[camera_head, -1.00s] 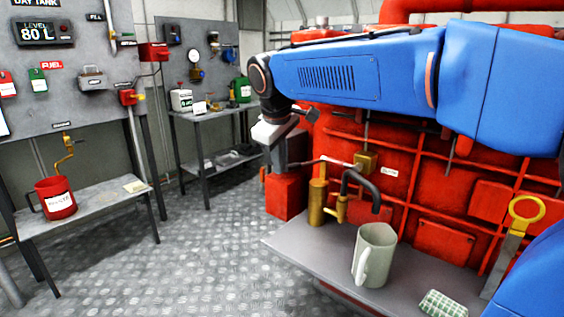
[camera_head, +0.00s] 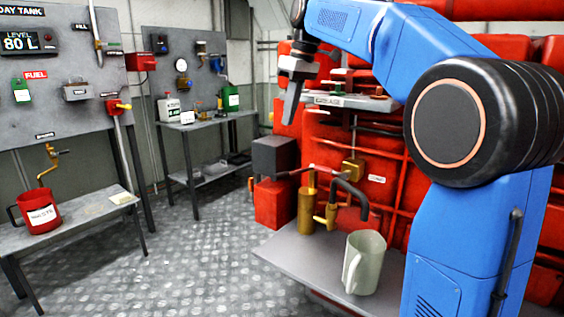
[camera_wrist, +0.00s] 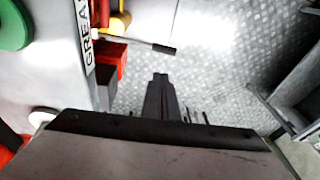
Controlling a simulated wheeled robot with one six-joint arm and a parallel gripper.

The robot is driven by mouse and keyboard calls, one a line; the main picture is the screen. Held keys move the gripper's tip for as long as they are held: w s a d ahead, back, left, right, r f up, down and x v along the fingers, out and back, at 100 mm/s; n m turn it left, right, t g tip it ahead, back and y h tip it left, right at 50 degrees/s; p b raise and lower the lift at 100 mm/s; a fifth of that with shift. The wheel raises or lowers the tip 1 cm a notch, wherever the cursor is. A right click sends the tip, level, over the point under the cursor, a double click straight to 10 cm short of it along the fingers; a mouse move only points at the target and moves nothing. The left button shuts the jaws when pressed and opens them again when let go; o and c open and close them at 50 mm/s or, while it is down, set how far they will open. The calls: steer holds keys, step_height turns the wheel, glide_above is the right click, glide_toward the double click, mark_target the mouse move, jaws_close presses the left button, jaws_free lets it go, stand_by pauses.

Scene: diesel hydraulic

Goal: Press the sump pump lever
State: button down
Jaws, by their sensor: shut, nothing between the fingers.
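The brass sump pump (camera_head: 306,209) stands on the grey shelf (camera_head: 275,246) at the front of the red engine. Its thin lever (camera_head: 318,170) reaches left from near the pump's top. In the wrist view the lever's rod ends in a dark grip (camera_wrist: 164,48), beyond and a little right of my fingertips. My gripper (camera_head: 290,122) points down with its fingers together and empty, well above the lever in the head view. Its dark fingers also show in the wrist view (camera_wrist: 160,76). I see no contact between the gripper and the lever.
A pale green mug (camera_head: 366,262) stands on the shelf right of the pump, near a dark curved spout (camera_head: 352,192). A labelled ledge (camera_head: 348,103) is beside my gripper. A bench (camera_head: 80,218) with a red jug (camera_head: 41,212) is at left. Open floor lies between.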

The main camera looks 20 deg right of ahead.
stand_by(0.3)
steer(key=x, duration=0.8)
steer(key=s+x, duration=0.1)
steer(key=x, duration=0.3)
steer(key=shift+s+d+f, duration=0.1)
steer(key=shift+d+f, duration=0.1)
steer(key=shift+f, duration=0.25)
steer(key=shift+s+f, duration=0.1)
steer(key=shift+f, duration=0.4)
steer(key=shift+a, duration=0.1)
steer(key=shift+s+a+f+h, duration=0.2)
steer(key=shift+f+h, duration=0.1)
steer(key=shift+f, duration=0.3)
step_height(320, 180, down, 12)
steer(key=t+h, duration=0.2)
steer(key=h, duration=0.1)
steer(key=shift+s+a+n+t, duration=0.3)
steer(key=shift+s+a, duration=0.05)
